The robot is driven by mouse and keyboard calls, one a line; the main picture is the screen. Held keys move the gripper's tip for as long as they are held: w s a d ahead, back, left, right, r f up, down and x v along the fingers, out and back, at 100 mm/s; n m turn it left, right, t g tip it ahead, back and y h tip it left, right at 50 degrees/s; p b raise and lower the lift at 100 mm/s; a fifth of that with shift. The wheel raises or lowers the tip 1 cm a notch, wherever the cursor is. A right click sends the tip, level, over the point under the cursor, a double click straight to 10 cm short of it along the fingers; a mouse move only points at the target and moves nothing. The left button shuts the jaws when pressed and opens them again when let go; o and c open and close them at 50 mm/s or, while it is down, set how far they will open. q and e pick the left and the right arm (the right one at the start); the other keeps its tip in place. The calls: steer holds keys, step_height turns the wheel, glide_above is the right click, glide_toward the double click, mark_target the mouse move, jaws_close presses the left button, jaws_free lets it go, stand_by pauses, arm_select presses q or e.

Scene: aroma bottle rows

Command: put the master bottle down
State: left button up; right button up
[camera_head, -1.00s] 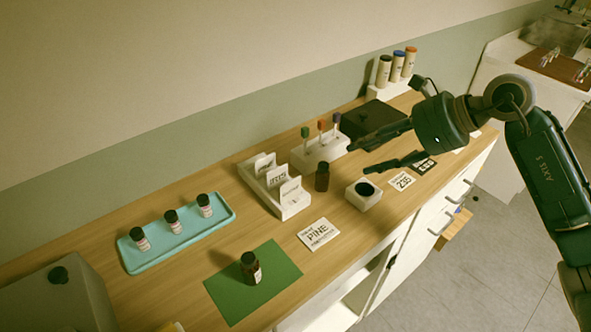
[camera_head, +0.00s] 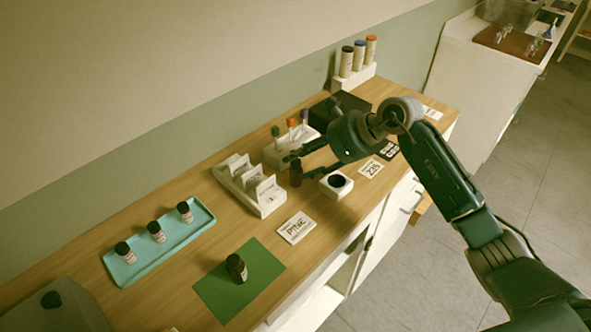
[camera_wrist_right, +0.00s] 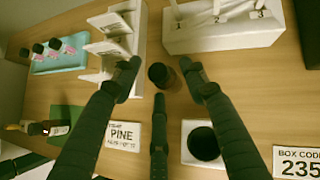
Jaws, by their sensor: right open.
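A small dark bottle with a black cap (camera_head: 295,176) stands on the table between the card rack and the white block. In the right wrist view it (camera_wrist_right: 161,76) stands between the spread fingers of my right gripper (camera_wrist_right: 162,83). The right gripper (camera_head: 291,166) is open, and its fingers partly hide the bottle in the head view. I cannot tell whether they touch it. Another dark bottle (camera_head: 236,268), with a pale label, stands upright on the green mat (camera_head: 262,261). The frames do not show which one is the master bottle. My left gripper is out of view.
A white block with a dark round recess (camera_head: 336,186) stands close to the right gripper. Nearby are the PINE card (camera_head: 297,228), white card rack (camera_head: 266,206) and dropper stand (camera_head: 278,154). A teal tray (camera_head: 140,272) holds three small bottles at left.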

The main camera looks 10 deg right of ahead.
steer(key=shift+f, duration=0.1)
jaws_close()
steer(key=shift+r, duration=0.2)
